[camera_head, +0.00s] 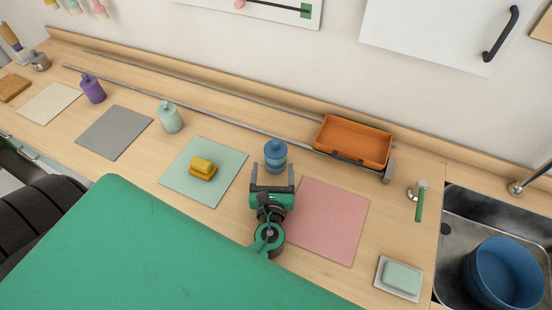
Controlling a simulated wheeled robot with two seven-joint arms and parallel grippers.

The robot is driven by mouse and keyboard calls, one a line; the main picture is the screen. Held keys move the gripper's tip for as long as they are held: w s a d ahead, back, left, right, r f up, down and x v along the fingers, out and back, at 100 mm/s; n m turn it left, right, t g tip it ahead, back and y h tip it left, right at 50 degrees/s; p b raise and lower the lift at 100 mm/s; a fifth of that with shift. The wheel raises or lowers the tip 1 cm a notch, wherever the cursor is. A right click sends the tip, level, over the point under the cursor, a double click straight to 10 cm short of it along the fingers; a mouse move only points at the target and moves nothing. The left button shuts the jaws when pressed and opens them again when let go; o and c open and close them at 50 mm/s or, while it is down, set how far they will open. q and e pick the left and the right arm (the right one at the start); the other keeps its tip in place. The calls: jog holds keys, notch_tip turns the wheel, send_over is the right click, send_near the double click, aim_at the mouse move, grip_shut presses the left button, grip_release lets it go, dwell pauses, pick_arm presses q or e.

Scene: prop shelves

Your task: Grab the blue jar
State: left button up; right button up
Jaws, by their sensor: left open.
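The blue jar (275,154) stands upright on the wooden counter, at the back edge between the light green mat and the pink mat. My left gripper (272,174) is just in front of it, with its two dark fingers apart and pointing toward the jar. The fingertips overlap the lower part of the jar in this view. I cannot tell whether they touch it or reach around its sides. My right gripper does not show.
An orange tray (352,142) sits behind and right of the jar, near a metal rail (225,120). A pale green jar (169,117) and a purple jar (92,88) stand left. A yellow sponge (202,168) lies on the light green mat (224,181). The pink mat (328,222) is bare.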

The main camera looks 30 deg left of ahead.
pick_arm(q)
jog(key=shift+w+a+f, duration=0.1)
jog(key=shift+w+f, duration=0.15)
jog(key=shift+w+a+r+p, duration=0.15)
jog(key=shift+w+a, duration=0.05)
jog(key=shift+w, duration=0.25)
jog(key=shift+w+a+r+p, duration=0.15)
jog(key=shift+w+a, duration=0.05)
jog(key=shift+w, duration=0.2)
jog(key=x, duration=0.5)
jog(key=shift+w+d+r+p, duration=0.15)
jog(key=shift+w+d+p, duration=0.05)
jog(key=shift+p, duration=0.15)
jog(key=c, duration=1.2)
jog(key=shift+r, duration=0.1)
